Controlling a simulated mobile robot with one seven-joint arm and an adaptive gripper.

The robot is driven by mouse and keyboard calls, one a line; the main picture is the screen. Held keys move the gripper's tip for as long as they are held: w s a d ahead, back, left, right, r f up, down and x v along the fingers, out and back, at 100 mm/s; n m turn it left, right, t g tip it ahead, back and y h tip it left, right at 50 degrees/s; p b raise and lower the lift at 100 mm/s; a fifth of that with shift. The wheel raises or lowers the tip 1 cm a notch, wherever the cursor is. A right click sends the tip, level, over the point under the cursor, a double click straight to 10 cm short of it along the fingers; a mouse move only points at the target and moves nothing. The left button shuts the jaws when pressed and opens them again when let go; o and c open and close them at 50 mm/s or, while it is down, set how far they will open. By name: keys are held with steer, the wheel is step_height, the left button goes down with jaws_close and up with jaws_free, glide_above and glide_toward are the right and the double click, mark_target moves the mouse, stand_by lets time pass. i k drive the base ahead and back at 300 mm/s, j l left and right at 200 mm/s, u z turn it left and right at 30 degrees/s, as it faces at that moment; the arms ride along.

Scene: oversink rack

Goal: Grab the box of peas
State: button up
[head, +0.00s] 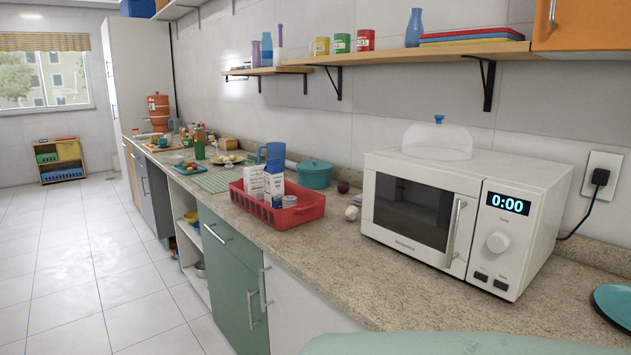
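A red basket (302,213) stands on the granite counter left of the microwave. Upright cartons stand in it: a white one with blue print (273,187) and a paler one (254,181) behind and to its left. A small jar (289,201) sits beside them. The print is too small to read, so I cannot tell whether either carton is the box of peas. My gripper is not in view.
A teal pot (315,174) is behind the basket. Shelves hang above. The counter's front strip and the floor (95,260) at left are clear.

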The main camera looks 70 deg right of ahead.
mark_target(254, 181)
steer(key=z, duration=1.85)
steer(key=i+j+z, duration=0.25)
steer(key=i+j, duration=0.3)
steer(key=i+j+z, duration=0.15)
steer(key=i+j, duration=0.15)
steer(key=i+j+z, duration=0.1)
steer(key=j, duration=0.3)
steer(key=i+j+z, duration=0.15)
steer(key=i+j, duration=0.2)
steer(key=i+j+z, duration=0.1)
steer(key=j, duration=0.3)
steer(key=i+j+z, duration=0.15)
steer(key=i+j, duration=0.2)
steer(key=i+j+z, duration=0.1)
steer(key=j, duration=0.4)
steer(key=i, duration=0.05)
